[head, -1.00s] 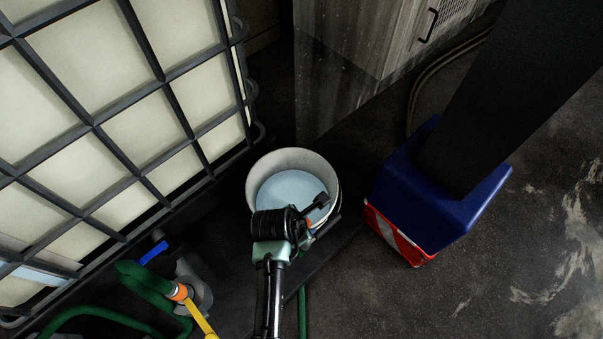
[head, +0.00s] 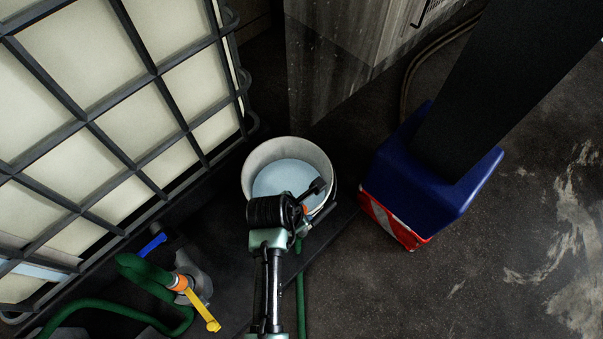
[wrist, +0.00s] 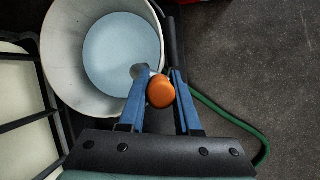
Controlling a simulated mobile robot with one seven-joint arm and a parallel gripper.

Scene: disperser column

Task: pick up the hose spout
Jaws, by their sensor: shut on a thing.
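The hose spout (wrist: 161,92) shows in the wrist view as an orange round end with a small pale tip behind it, between the blue fingers of my gripper (wrist: 159,76). The gripper is shut on it. In the head view a little orange of the spout (head: 306,209) shows beside my gripper (head: 314,197), mostly hidden by my wrist. A green hose (wrist: 232,118) loops on the right in the wrist view. The fingertips and spout appear over the near rim of a white bucket (head: 246,180) holding pale blue liquid (head: 287,177).
A caged white tank (head: 105,155) fills the left. A valve with a yellow handle (head: 202,309) and a green hose (head: 144,271) sit below it. A blue and red base (head: 425,195) with a dark column stands right of the bucket. Floor is free at far right.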

